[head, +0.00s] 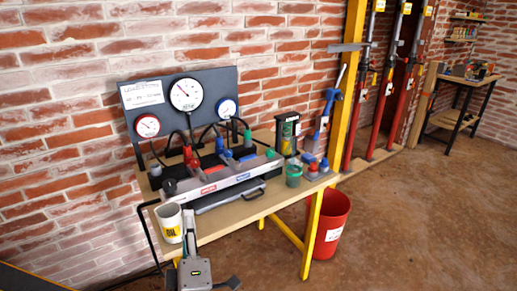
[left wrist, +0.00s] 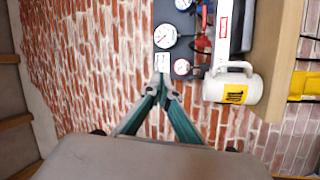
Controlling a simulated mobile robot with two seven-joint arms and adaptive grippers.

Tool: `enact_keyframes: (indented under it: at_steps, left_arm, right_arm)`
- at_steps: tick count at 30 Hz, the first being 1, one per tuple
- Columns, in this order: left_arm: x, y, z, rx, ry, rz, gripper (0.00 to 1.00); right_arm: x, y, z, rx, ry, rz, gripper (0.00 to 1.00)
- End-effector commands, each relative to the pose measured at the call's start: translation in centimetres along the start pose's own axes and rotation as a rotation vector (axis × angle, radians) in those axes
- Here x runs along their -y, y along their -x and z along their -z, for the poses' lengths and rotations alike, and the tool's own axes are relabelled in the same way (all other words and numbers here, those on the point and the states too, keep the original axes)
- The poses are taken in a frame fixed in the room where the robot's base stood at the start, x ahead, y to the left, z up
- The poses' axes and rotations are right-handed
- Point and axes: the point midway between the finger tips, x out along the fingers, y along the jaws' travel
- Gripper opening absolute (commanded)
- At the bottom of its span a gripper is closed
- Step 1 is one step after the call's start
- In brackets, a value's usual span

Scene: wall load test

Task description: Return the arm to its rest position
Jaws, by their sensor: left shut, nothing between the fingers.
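My left gripper (head: 189,222) is at the bottom of the head view, in front of the near left end of the workbench (head: 230,212). In the left wrist view its two green-sided fingers (left wrist: 162,88) meet at the tips, with nothing between them. A white mug-like can with a yellow label (head: 170,222) stands on the bench end, just left of the gripper in the head view. It also shows in the left wrist view (left wrist: 232,86), right of the fingertips. My right gripper is not in view.
A dark gauge panel (head: 217,78) stands at the back against the brick wall. A silver tray-like unit (head: 225,180) and several small bottles occupy the bench top. A red bucket (head: 328,225) stands beside a yellow post (head: 350,80).

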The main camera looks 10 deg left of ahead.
Motion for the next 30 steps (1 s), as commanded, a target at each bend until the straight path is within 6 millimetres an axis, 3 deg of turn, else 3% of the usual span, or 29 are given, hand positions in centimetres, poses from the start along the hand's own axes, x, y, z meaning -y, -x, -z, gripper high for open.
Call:
enact_keyframes:
  at_steps: [5, 8, 11, 15, 18, 24, 27, 30]
  left_arm:
    - [-0.5, 0.9, -1.1, 0.064, -0.095, -0.065, 0.00]
    - [-0.5, 3.0, -3.5, 0.195, -0.264, -0.164, 0.00]
    - [1.4, 6.5, -7.0, 0.381, -0.471, -0.247, 0.00]
    - [7.3, 12.6, -10.6, 0.669, -0.764, -0.290, 0.00]
    - [12.6, 16.9, -11.3, 0.854, -0.949, -0.276, 0.00]
    - [21.2, 23.2, -9.2, 1.113, -1.229, -0.202, 0.00]
    - [23.5, 24.8, -8.0, 1.180, -1.309, -0.171, 0.00]
    - [24.7, 25.6, -7.3, 1.211, -1.348, -0.154, 0.00]
  right_arm:
    - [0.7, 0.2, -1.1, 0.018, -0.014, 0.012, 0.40]
    - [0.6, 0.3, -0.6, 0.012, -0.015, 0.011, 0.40]
    - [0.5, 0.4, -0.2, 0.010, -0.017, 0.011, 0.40]
    - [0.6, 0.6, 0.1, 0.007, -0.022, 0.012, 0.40]
    - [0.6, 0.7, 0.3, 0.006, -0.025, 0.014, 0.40]
    - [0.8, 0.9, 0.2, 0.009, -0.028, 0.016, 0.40]
    - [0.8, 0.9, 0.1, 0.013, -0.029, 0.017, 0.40]
    - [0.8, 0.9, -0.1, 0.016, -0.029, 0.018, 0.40]
